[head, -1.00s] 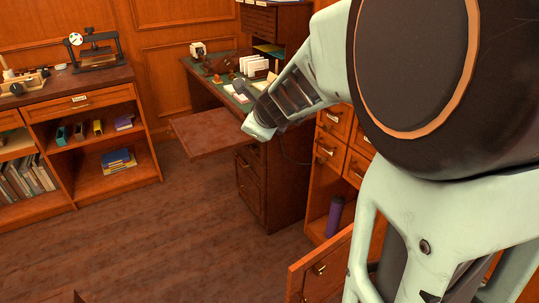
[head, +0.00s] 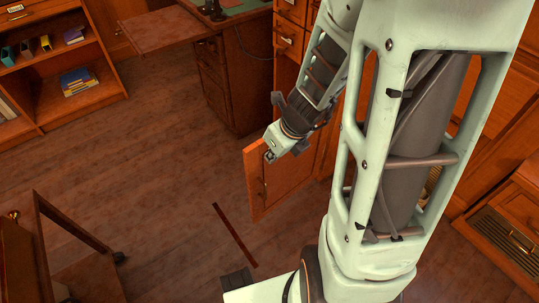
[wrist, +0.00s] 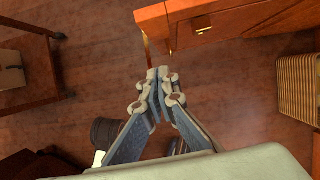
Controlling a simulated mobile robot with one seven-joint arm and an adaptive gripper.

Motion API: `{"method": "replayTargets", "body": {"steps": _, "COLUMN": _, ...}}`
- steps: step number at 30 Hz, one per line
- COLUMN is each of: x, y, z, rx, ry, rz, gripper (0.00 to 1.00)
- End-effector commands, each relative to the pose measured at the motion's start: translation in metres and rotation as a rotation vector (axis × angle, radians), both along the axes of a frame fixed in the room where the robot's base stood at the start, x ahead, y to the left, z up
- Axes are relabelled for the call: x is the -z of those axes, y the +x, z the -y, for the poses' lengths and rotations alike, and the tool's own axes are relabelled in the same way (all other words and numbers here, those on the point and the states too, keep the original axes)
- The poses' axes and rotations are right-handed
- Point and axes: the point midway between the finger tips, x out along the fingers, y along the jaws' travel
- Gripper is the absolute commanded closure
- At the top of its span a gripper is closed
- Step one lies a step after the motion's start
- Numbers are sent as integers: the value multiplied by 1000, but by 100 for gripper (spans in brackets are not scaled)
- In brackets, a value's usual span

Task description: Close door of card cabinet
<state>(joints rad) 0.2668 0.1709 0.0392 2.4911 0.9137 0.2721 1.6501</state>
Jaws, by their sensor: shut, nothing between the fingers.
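The card cabinet's door (head: 278,180) is a low orange-brown wooden panel, standing open out from the cabinet in the head view, with a small metal handle (head: 262,187) on its face. My gripper (head: 270,156) is at the upper part of the door, close to its free edge; I cannot tell whether it touches. In the wrist view my gripper (wrist: 158,74) has its fingertips together with nothing between them. An orange wooden part with a brass fitting (wrist: 203,28), apparently the door, lies just beyond the tips. My arm hides much of the cabinet (head: 290,38).
A desk (head: 232,80) with a pulled-out board (head: 165,30) stands behind. A low bookshelf (head: 75,105) is at the left. A wooden cart (head: 80,265) is at the lower left. The floor (head: 165,165) between them is mostly clear.

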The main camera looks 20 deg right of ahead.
Motion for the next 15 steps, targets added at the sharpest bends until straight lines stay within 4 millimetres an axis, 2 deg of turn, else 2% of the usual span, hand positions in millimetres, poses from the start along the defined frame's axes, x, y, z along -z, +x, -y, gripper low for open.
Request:
{"method": "replayTargets", "body": {"steps": 1, "x": 12, "y": 2, "z": -1, "rx": 0, "ry": 0, "rz": -1, "gripper": 100}}
{"method": "replayTargets", "body": {"steps": 3, "x": 23, "y": 6, "z": -3, "rx": 0, "ry": 2, "rz": -2, "gripper": 100}}
{"method": "replayTargets", "body": {"steps": 15, "x": 85, "y": 29, "z": -12, "rx": 0, "ry": 1, "rz": 0, "gripper": 100}}
